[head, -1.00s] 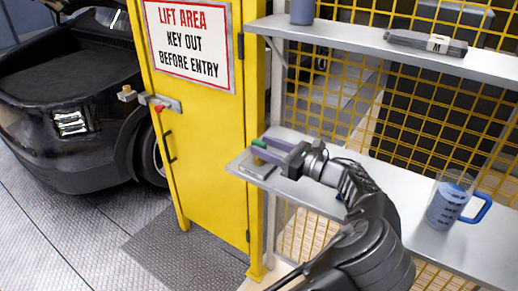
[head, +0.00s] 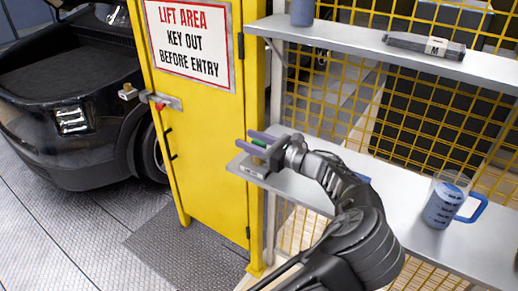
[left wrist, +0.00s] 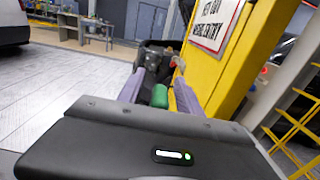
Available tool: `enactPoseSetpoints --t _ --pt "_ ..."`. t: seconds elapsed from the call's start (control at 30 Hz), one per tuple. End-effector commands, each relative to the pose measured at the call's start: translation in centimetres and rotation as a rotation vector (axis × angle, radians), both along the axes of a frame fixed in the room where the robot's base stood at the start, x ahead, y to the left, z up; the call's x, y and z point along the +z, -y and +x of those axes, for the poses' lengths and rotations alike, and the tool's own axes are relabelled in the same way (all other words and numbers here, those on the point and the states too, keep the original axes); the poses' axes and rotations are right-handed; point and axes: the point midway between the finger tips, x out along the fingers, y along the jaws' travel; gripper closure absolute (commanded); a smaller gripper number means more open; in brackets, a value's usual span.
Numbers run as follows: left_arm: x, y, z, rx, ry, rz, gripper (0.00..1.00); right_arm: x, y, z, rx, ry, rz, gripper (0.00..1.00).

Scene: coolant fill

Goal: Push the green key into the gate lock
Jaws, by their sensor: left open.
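The green key (head: 259,143) is at the left end of the lower shelf, above a small grey block (head: 250,167). My left gripper (head: 245,139) is open, its two purple fingers on either side of the key and reaching past it. In the left wrist view the key's green end (left wrist: 160,96) shows between the fingers (left wrist: 158,85), with gaps on both sides. The key's lower part is hidden. The gate lock (head: 163,101), a silver plate with a red part, is on the yellow gate, to the left of the gripper. My right gripper is not in view.
The yellow gate (head: 205,130) stands left of the lower shelf (head: 400,200). An upper shelf (head: 370,48) and yellow mesh (head: 420,130) are behind. A dark car (head: 70,110) is beyond the gate.

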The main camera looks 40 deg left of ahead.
Motion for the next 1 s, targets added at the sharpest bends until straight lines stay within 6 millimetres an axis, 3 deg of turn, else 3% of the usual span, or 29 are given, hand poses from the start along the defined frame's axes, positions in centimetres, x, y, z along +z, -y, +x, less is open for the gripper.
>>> enactPoseSetpoints --t 0.17,0.67,1.0 --pt "0.01 0.01 0.0 0.0 0.0 0.0 0.58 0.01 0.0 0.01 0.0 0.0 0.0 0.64" --pt "0.0 0.02 0.01 0.0 0.0 0.0 0.99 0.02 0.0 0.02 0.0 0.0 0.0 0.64" --pt "0.02 0.02 0.01 0.0 0.0 0.0 1.0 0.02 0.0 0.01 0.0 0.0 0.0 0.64"
